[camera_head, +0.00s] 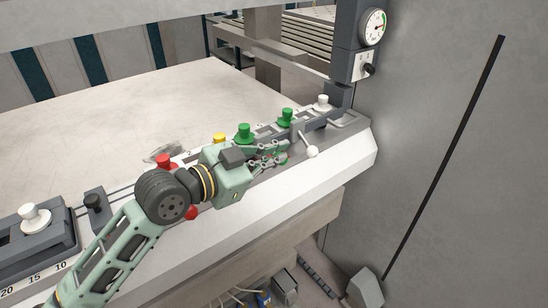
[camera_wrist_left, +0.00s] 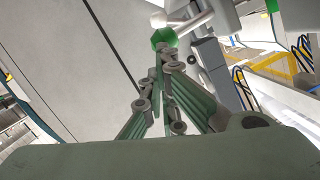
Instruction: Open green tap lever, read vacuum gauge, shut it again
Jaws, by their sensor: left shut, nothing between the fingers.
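Two green knobs stand on the dark rail, a nearer one (camera_head: 244,133) and a farther one (camera_head: 286,117); I cannot tell which belongs to the tap lever. My left gripper (camera_head: 282,156) is shut and empty in front of them, above the panel's front edge. The left wrist view shows its fingertips (camera_wrist_left: 159,56) close together, just short of a green part (camera_wrist_left: 164,38); contact is unclear. A white ball-ended lever (camera_head: 311,151) is just right of the fingers. The round vacuum gauge (camera_head: 375,27) is at upper right; its reading is too small to tell. My right gripper is out of view.
A small switch box (camera_head: 363,66) hangs below the gauge. A white knob (camera_head: 322,101) stands on the rail's far end, a yellow knob (camera_head: 219,139) and a red knob (camera_head: 166,161) nearer. A grey wall (camera_head: 450,130) closes the right side. The pale table (camera_head: 120,115) behind is largely clear.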

